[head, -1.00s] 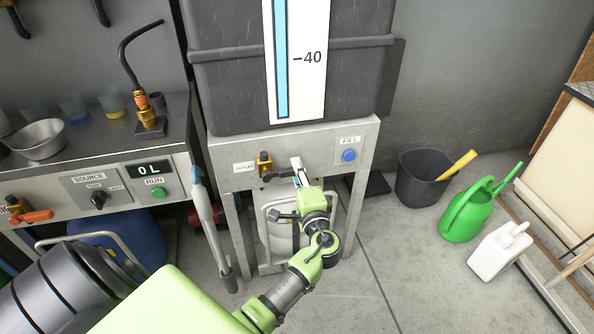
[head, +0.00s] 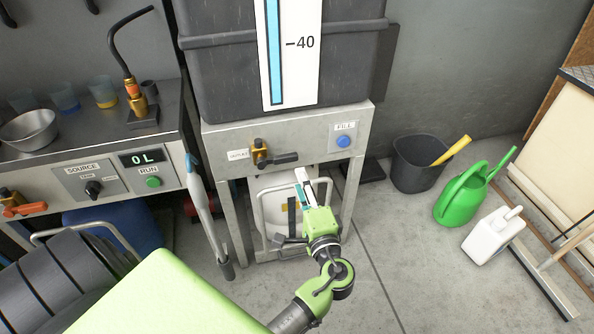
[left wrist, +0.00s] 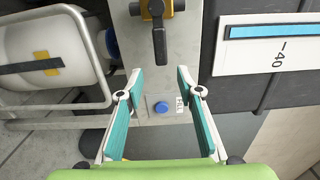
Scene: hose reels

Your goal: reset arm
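My left gripper (head: 304,188) is in front of the tank stand, below the outlet valve and clear of it. In the left wrist view its two teal-and-white fingers (left wrist: 159,82) are spread apart with nothing between them. The outlet valve (head: 260,152) has a brass body and a black lever pointing right. The same lever (left wrist: 159,42) shows beyond the fingertips in the wrist view. The blue FILL button (head: 344,141) is on the panel's right; it also shows between the fingers (left wrist: 161,107). My right gripper is not in view.
A dark tank (head: 222,75) with a level gauge stands above the panel. A white reel (head: 272,205) in a tubular frame sits beneath. A bucket (head: 415,170), green watering can (head: 460,203) and white jug (head: 492,238) stand at right. A bench (head: 60,156) is at left.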

